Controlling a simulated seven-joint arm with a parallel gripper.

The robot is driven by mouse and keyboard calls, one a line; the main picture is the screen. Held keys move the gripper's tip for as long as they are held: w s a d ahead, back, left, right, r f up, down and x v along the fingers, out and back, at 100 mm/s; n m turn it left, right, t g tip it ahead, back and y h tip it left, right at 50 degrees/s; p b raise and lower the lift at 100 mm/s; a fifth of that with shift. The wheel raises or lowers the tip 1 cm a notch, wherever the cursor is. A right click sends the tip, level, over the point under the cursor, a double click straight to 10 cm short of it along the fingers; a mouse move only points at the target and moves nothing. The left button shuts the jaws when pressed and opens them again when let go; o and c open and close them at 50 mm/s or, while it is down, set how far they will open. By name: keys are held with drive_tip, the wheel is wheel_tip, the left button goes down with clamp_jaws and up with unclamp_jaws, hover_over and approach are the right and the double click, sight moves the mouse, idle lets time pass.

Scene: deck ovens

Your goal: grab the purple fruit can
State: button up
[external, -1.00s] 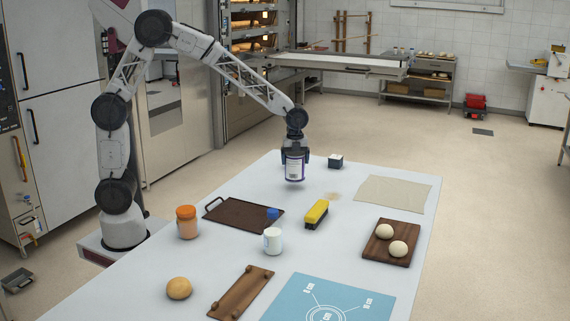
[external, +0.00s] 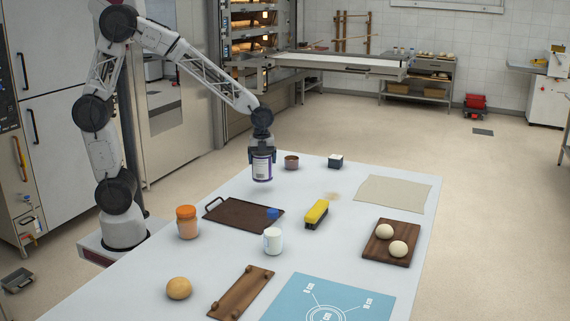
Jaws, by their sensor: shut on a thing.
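The purple fruit can (external: 262,168) has a white label and purple bands, and is upright. My gripper (external: 262,154) points down and is shut on the upper part of the can. The can is held near the far left edge of the white table (external: 330,259), and its bottom looks a little above the tabletop.
A small brown pot (external: 291,162) and a dark cube (external: 335,162) stand at the far edge. A dough board (external: 377,250) lies right.

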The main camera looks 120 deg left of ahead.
drive_tip(key=shift+s+d+r, duration=0.1)
drive_tip(key=shift+s+d, duration=0.45)
drive_tip(key=shift+s, duration=0.25)
